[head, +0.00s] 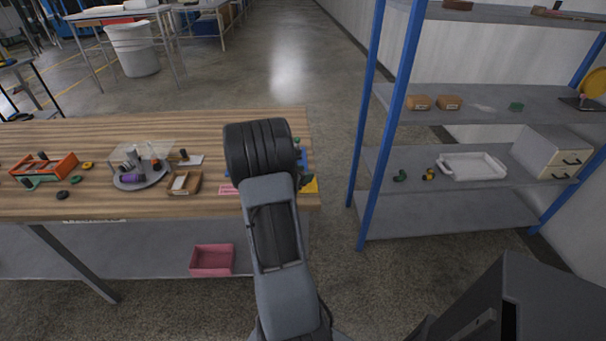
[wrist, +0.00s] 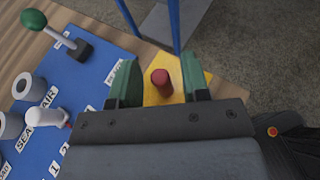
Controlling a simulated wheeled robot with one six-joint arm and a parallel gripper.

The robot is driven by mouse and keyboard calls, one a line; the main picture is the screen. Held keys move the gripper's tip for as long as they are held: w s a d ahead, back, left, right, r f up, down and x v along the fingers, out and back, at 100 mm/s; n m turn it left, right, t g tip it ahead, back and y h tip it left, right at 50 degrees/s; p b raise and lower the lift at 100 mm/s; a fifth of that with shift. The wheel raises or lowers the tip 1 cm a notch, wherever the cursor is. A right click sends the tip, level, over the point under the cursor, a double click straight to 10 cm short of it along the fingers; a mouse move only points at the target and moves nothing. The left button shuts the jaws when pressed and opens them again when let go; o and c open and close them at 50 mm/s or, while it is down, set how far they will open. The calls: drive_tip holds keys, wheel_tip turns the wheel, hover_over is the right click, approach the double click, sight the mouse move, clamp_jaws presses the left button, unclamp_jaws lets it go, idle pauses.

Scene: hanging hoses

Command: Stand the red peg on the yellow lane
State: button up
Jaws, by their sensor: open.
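The red peg (wrist: 162,82) shows in the wrist view over the yellow lane (wrist: 150,98), seen from above with its round top toward me. It looks roughly upright, but I cannot tell whether its base rests on the lane. My gripper (wrist: 158,76) is open, with one green-padded finger on each side of the peg and a visible gap on both sides. In the head view my arm hides the peg and the fingers. Only a corner of the yellow lane (head: 311,186) shows there, at the table's right end.
A blue board (wrist: 85,75) with white labels lies left of the lane, bearing a green-knobbed lever (wrist: 55,35), grey rings (wrist: 28,86) and a white peg (wrist: 45,117). The wooden table (head: 100,200) ends just right of the lane. A blue-posted shelf (head: 430,215) stands beyond.

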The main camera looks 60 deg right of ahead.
drive_tip(key=shift+w+a+r, duration=0.1)
drive_tip(key=shift+a+r, duration=0.1)
drive_tip(key=shift+r, duration=0.1)
drive_tip(key=v, duration=1.2)
drive_tip(key=s+a+r+m+t+y, duration=0.1)
drive_tip(key=a+m+y, duration=0.3)
drive_tip(key=a, duration=0.6)
drive_tip(key=s+a+r+m+t+y, duration=0.1)
drive_tip(key=a+m+t+y, duration=0.3)
drive_tip(key=a, duration=0.7)
drive_tip(key=s+a+r+m+t+y, duration=0.2)
drive_tip(key=a+m+y, duration=0.3)
drive_tip(key=a, duration=0.6)
drive_tip(key=shift+s+a+m+p, duration=0.25)
drive_tip(key=shift+m+p, duration=0.15)
drive_tip(key=shift+m, duration=0.3)
drive_tip(key=shift+r, duration=0.1)
